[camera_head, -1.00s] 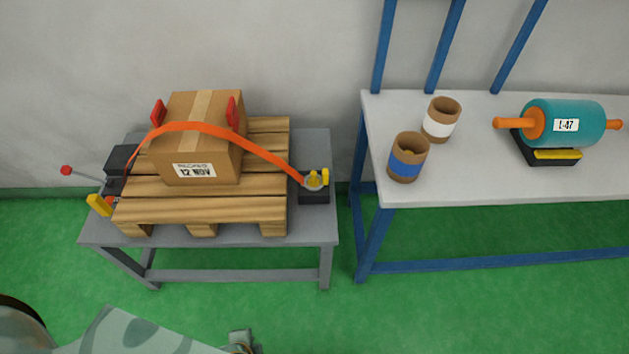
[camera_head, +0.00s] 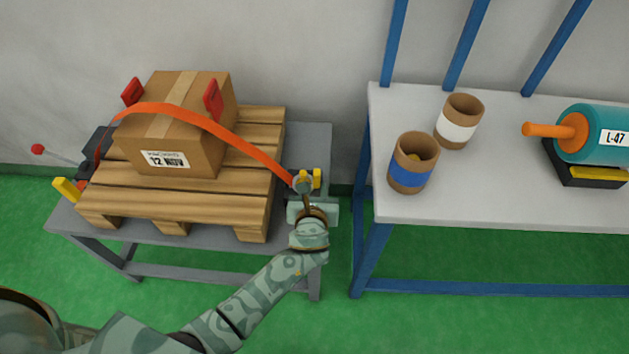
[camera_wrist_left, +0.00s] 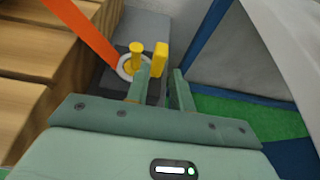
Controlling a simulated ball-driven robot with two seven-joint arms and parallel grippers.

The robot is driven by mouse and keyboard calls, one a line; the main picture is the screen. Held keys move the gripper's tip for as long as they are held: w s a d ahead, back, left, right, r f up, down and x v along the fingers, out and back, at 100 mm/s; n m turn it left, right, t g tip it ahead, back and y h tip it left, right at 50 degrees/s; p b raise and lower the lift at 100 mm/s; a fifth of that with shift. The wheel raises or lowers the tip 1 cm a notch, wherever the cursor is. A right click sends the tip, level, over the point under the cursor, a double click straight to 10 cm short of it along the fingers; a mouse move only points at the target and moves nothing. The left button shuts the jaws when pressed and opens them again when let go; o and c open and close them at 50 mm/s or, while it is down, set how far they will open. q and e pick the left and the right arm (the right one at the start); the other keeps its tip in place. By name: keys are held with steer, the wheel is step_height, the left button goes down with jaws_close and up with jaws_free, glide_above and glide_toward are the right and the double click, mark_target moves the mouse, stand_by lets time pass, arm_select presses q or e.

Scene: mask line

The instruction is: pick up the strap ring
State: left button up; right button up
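The strap ring (camera_head: 299,187) is a small grey ring at the right end of the orange strap (camera_head: 232,139). It sits around a yellow peg at the right side of the grey table. In the left wrist view the ring (camera_wrist_left: 122,71) lies around the peg's base, left of my fingers. My left gripper (camera_head: 307,201) is beside the ring, partly covering the peg's black base. In the left wrist view my gripper (camera_wrist_left: 160,86) is open and empty, its left finger overlapping the ring's right edge. My right gripper is out of view.
A yellow upright block (camera_wrist_left: 161,59) stands close beside the peg. The strap runs over a cardboard box (camera_head: 205,138) on a wooden pallet (camera_head: 225,205). A white-topped table (camera_head: 480,200) to the right holds two rolls and a teal roller (camera_head: 585,130).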

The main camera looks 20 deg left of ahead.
mark_target(317, 180)
arm_select(q)
steer(key=b+x, duration=0.1)
steer(key=x, duration=0.1)
steer(key=b+x, duration=0.2)
steer(key=x, duration=0.1)
steer(key=shift+w+a+f, duration=0.1)
steer(key=shift+f, duration=0.4)
steer(key=shift+w, duration=0.2)
steer(key=shift+r, duration=0.25)
jaws_close()
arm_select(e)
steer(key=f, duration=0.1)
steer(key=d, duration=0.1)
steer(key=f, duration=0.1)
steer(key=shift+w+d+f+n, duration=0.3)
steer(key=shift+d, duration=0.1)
arm_select(q)
steer(key=shift+r, duration=0.1)
